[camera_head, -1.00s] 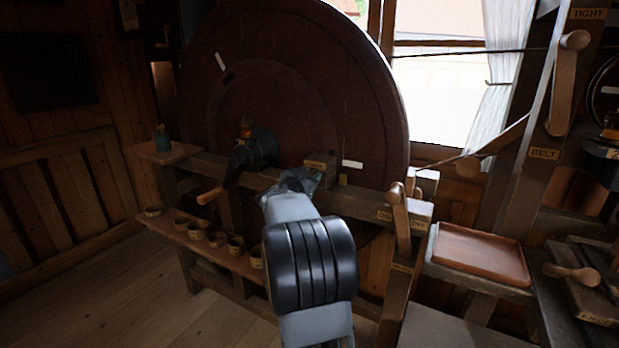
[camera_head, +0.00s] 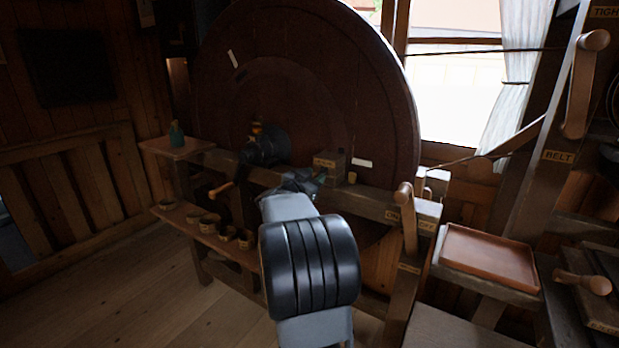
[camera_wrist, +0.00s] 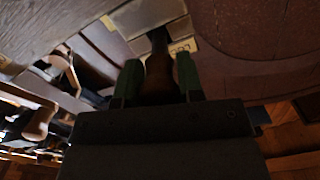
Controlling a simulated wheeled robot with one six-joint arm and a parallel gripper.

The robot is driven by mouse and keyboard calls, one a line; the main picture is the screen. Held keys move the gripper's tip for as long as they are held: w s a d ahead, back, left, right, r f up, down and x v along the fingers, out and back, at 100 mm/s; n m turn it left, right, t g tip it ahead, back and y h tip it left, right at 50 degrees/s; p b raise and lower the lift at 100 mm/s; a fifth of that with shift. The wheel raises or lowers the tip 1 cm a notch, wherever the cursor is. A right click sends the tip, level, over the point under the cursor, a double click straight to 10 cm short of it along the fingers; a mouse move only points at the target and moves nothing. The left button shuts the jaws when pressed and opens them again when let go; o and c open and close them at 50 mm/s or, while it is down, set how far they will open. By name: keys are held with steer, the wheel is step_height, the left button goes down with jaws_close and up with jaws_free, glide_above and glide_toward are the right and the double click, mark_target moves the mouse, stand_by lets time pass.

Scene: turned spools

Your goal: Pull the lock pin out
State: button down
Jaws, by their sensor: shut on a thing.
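The big dark round wheel (camera_head: 300,60) stands behind a wooden bench. A wooden block (camera_head: 328,160) with a small label sits on the bench rail in front of the wheel. My gripper (camera_head: 305,180) is just in front of and below this block. In the wrist view my gripper (camera_wrist: 159,80) has its green fingers shut on the brown handle of the lock pin (camera_wrist: 158,72). The pin's dark narrow end points up at the pale labelled block (camera_wrist: 180,46). How deep it sits in the block cannot be told. My wrist hides the pin in the head view.
Several small bowls (camera_head: 208,222) stand on the low shelf at left. A wooden lever (camera_head: 406,215) rises right of my arm. An orange-brown tray (camera_head: 490,256) lies further right. A crank handle (camera_head: 218,192) sticks out at left. Open floor shows at lower left.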

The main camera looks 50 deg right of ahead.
steer(key=c, duration=1)
jaws_free()
steer(key=shift+a, duration=0.2)
steer(key=shift+o, duration=1.2)
steer(key=s+a, duration=0.2)
steer(key=a, duration=1.1)
steer(key=shift+s+a, duration=0.15)
steer(key=shift+a, duration=0.1)
